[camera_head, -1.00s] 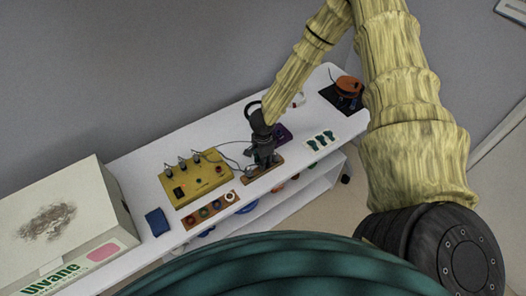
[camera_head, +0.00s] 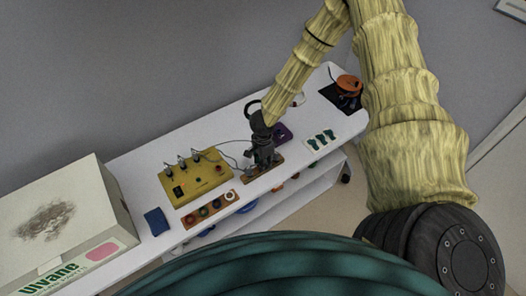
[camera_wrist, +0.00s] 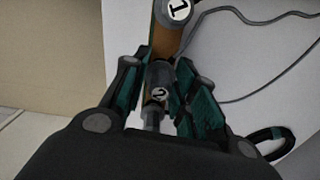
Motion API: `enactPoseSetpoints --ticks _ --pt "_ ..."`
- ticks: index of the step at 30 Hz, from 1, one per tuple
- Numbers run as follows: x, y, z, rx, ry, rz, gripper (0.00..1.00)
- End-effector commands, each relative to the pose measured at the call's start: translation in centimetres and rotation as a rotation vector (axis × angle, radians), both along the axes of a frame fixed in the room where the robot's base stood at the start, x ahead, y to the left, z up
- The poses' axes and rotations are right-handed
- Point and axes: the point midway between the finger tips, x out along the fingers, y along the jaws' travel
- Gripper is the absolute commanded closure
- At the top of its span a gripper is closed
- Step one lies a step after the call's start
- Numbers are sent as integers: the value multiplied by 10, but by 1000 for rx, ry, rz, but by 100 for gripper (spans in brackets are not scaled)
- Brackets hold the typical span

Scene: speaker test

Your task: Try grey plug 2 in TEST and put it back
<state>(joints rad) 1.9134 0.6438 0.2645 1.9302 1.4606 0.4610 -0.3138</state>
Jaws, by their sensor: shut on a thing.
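My gripper (camera_head: 262,160) is over a narrow brown wooden rack (camera_head: 274,168) at the front edge of the white bench. In the wrist view my gripper (camera_wrist: 164,72) is shut on a grey plug (camera_wrist: 157,78) with a round white label that looks like a 2. Another grey plug labelled 1 (camera_wrist: 180,10) stands just beyond it on the brown rack. Whether the held plug's lower end is still in the rack is hidden. The yellow box (camera_head: 210,181) with several dark plugs along its back and a black switch is left of the gripper. Its TEST marking is not readable.
A brown strip with coloured rings (camera_head: 187,222) lies in front of the yellow box. A blue block (camera_head: 157,221) and a big white carton (camera_head: 112,199) are at the left. A purple item (camera_head: 286,131), a white card with green shapes (camera_head: 313,144) and an orange spool (camera_head: 349,84) are to the right. Thin cables lie behind the gripper.

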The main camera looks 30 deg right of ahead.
Motion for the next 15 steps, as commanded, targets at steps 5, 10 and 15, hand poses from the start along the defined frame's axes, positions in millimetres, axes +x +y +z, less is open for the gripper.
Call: enactPoseSetpoints --ticks 5,10,15 --pt "0 0 -3 0 0 0 91" --pt "0 0 -5 0 0 0 70" --pt "0 0 -5 0 0 0 47"
